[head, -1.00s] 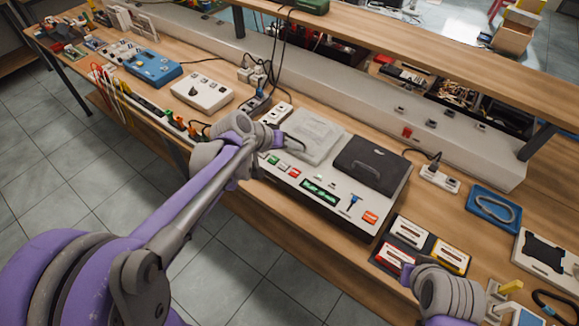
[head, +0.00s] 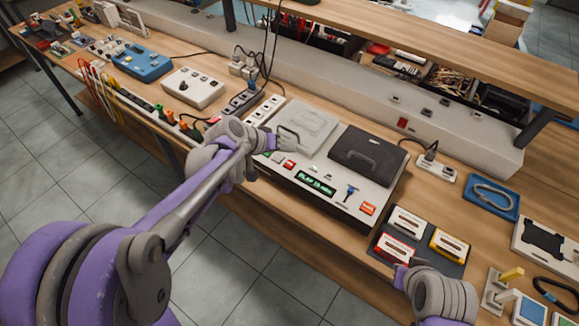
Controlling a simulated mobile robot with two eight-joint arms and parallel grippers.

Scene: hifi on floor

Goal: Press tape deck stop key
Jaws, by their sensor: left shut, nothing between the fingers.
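The tape deck (head: 330,187) is a pale grey unit on the bench, with a clear-lidded left bay and a dark lid (head: 369,155) on the right. Its front strip has a row of small coloured keys, a lit green display (head: 315,184) that seems to read PLAY, a blue lever (head: 350,193) and an orange-red button (head: 368,209). My left gripper (head: 289,140) is shut and empty, over the deck's left front near the keys. It and its wrist hide part of the key row, so I cannot tell which is the stop key or whether it touches one.
A mat with several cassettes (head: 406,219) lies right of the deck. A power strip (head: 435,168) and a blue tray (head: 491,196) are beyond it. A white control box (head: 194,88) and a blue device (head: 141,61) stand to the left. A shelf overhangs the back.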

